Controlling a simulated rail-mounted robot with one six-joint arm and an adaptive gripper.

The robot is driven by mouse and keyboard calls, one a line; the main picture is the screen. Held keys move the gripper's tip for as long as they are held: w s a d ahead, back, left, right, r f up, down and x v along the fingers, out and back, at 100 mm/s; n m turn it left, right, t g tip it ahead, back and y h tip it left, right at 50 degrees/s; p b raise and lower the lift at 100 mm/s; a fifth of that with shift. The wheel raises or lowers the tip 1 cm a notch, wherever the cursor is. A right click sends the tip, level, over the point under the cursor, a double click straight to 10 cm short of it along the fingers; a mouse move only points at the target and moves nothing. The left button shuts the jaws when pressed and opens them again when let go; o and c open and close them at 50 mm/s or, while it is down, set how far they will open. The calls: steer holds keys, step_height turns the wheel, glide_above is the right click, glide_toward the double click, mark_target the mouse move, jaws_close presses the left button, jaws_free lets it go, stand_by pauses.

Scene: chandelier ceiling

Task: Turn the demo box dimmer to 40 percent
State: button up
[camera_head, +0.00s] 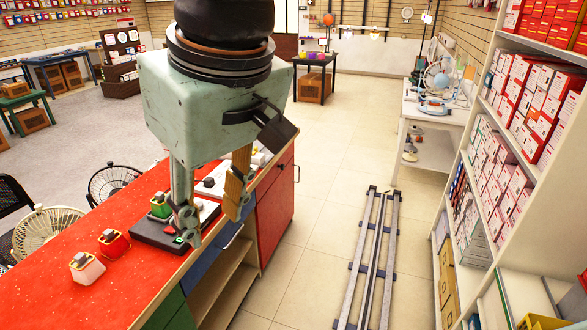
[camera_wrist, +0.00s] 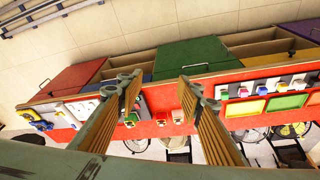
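A dark, low box (camera_head: 150,233), which looks like the demo box, lies near the edge of the red counter (camera_head: 60,250) in the head view. A small green part (camera_head: 181,240) shows on its top. Its dimmer knob cannot be made out, as my gripper's near finger covers part of the box. My gripper (camera_head: 212,214) points down with its fingers apart and nothing between them. One finger is over the box and the other is beyond it, towards the aisle. In the wrist view my gripper (camera_wrist: 160,84) is also open, with the counter (camera_wrist: 155,130) below.
A green block (camera_head: 160,205) stands beside the box; red (camera_head: 113,242) and white (camera_head: 86,267) ones stand nearer on the counter. Fans (camera_head: 45,230) stand behind it. Metal rails (camera_head: 368,260) run along the aisle floor. Stocked shelves (camera_head: 510,150) line the right.

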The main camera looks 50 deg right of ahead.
steer(key=w+d+r+g, duration=0.1)
steer(key=w+d, duration=0.1)
steer(key=w, duration=0.6)
steer(key=w+d+r, duration=0.1)
steer(key=w+d, duration=0.1)
steer(key=w, duration=0.7)
steer(key=n+g+p, duration=0.2)
steer(key=g+p, duration=0.1)
glide_above(198, 204)
step_height(198, 204, down, 29)
steer(key=shift+d+f, duration=0.1)
steer(key=shift+f, duration=0.15)
steer(key=shift+f, duration=0.15)
steer(key=shift+f+b, duration=0.8)
steer(key=shift+f, duration=5.9)
steer(key=shift+c, duration=0.9)
